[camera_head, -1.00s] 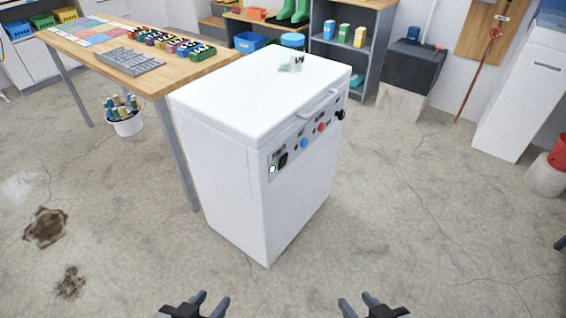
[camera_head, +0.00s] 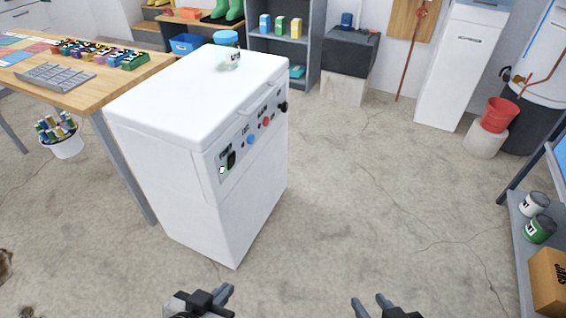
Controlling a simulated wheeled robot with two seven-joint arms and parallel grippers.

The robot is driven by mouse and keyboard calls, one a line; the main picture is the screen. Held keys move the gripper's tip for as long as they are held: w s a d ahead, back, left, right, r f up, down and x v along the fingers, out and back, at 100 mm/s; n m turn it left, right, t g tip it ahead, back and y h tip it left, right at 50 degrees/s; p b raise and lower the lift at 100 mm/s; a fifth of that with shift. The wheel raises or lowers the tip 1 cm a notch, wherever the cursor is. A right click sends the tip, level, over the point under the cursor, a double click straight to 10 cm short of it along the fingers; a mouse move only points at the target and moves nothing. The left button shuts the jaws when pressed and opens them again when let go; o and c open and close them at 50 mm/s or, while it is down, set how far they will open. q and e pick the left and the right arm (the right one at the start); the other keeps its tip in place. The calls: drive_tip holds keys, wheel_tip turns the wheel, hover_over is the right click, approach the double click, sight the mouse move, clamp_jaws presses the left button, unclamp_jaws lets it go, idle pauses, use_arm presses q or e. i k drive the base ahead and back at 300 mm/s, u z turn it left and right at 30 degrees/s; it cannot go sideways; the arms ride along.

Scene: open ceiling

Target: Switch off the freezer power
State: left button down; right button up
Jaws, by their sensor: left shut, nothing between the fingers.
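The white chest freezer (camera_head: 180,100) stands upright left of centre, lid closed. My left gripper (camera_head: 228,291) is at the bottom edge, in front of and below the freezer, shut and empty. My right gripper (camera_head: 368,302) is at the bottom, right of centre, open and empty. Both are apart from the freezer.
A small glass jar (camera_head: 229,60) stands on the freezer lid. A wooden table (camera_head: 105,90) adjoins the freezer's left. A grey rack (camera_head: 520,235) with paint cans stands at the right edge. The concrete floor (camera_head: 370,180) right of the freezer is clear.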

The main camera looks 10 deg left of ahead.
sight(232, 158)
drive_tip(key=z, duration=0.85)
drive_tip(key=k, duration=0.7)
drive_tip(key=u, duration=0.35)
drive_tip(key=i, duration=1)
